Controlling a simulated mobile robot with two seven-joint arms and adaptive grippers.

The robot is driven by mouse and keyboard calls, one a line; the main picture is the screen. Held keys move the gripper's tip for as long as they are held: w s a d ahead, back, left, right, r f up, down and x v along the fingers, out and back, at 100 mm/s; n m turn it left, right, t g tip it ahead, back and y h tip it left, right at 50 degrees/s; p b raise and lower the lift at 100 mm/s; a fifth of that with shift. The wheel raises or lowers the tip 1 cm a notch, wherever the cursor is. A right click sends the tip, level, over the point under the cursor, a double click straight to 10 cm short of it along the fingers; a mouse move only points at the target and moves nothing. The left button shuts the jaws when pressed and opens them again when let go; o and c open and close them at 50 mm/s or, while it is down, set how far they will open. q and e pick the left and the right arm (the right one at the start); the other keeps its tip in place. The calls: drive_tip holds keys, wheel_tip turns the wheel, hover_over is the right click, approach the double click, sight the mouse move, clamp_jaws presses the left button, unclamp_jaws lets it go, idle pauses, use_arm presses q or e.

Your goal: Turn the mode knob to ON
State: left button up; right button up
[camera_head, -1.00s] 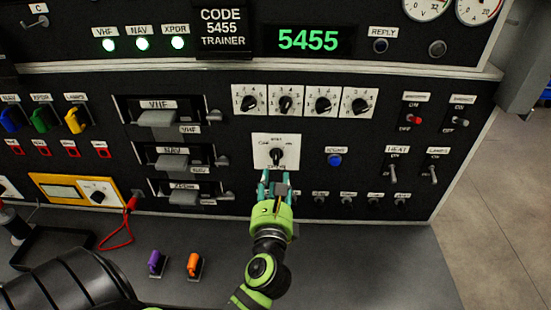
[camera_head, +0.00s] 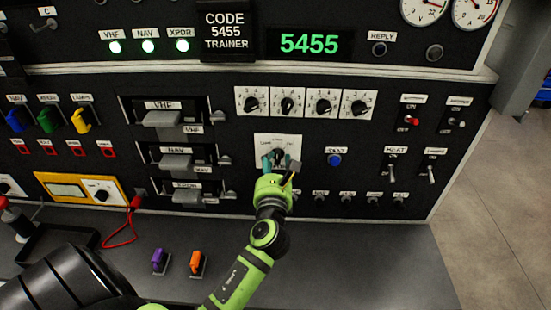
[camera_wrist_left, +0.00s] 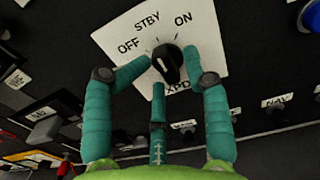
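The mode knob (camera_head: 279,153) is a black knob on a white plate (camera_head: 291,139) in the middle of the dark panel. In the left wrist view the knob (camera_wrist_left: 167,65) sits below the printed labels OFF, STBY and ON; its exact pointer setting is hard to tell. My left gripper (camera_head: 279,163) is green with teal fingers and is at the plate. In the left wrist view its fingers (camera_wrist_left: 168,64) are spread around the knob, one on each side and one below. I see no clear contact. My right gripper is not in view.
Several code knobs (camera_head: 287,104) are in a row above the plate. A blue button (camera_head: 334,160) and toggle switches (camera_head: 392,171) are to the right. Slotted VHF, NAV and XPDR units (camera_head: 168,118) are to the left. Purple (camera_head: 158,260) and orange (camera_head: 195,261) pieces stand on the grey shelf below.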

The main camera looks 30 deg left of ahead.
use_arm(q)
drive_tip(key=shift+w+a+f, duration=0.15)
drive_tip(key=shift+w+f, duration=0.25)
drive_tip(key=shift+w, duration=0.1)
drive_tip(key=shift+s, duration=0.1)
